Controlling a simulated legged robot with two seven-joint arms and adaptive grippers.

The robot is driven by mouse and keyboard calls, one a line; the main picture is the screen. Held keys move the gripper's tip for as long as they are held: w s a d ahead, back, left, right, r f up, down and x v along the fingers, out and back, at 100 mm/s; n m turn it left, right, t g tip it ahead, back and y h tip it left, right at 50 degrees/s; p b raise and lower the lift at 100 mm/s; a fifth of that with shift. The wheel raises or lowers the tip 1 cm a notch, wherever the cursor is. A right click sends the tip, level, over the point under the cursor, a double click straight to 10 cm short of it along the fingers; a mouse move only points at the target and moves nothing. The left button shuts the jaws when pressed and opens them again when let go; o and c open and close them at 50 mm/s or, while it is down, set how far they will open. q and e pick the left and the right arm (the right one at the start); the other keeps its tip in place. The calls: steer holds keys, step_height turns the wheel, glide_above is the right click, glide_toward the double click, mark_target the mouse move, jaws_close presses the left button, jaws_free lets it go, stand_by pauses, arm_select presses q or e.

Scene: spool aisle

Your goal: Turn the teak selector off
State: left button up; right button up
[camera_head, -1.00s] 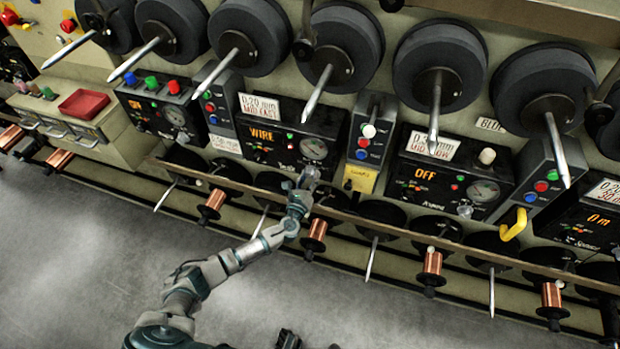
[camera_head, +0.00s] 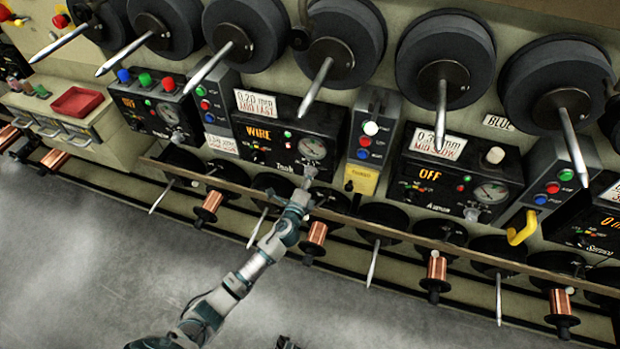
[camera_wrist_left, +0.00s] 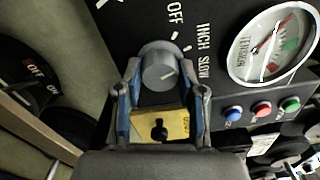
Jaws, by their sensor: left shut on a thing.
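My left gripper (camera_head: 308,186) is at the knob below the gauge. In the left wrist view its fingers (camera_wrist_left: 160,90) are shut on the knob's two sides. A small dark piece at the head view's bottom edge may be my right gripper (camera_head: 286,342).
A rail (camera_head: 400,233) runs below the boxes, with copper spools (camera_head: 436,267) under it. Large spools with pointed spindles (camera_head: 318,80) jut out above. A button column (camera_head: 371,135) with a yellow plate (camera_head: 362,179) stands right of the teak box. The grey floor is clear.

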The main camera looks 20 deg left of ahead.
arm_select(q)
steer(key=shift+a+f+n, duration=0.1)
steer(key=shift+a+n, duration=0.05)
steer(key=shift+n, duration=3.15)
arm_select(e)
steer(key=shift+s+d+r, duration=0.1)
steer(key=shift+r, duration=0.1)
arm_select(q)
steer(key=shift+f, duration=0.1)
steer(key=o, duration=1.1)
steer(key=shift+o, duration=0.2)
arm_select(e)
steer(key=shift+w, duration=0.2)
steer(key=shift+a, duration=0.2)
arm_select(q)
steer(key=shift+s, duration=0.1)
arm_select(e)
steer(key=shift+s, duration=0.1)
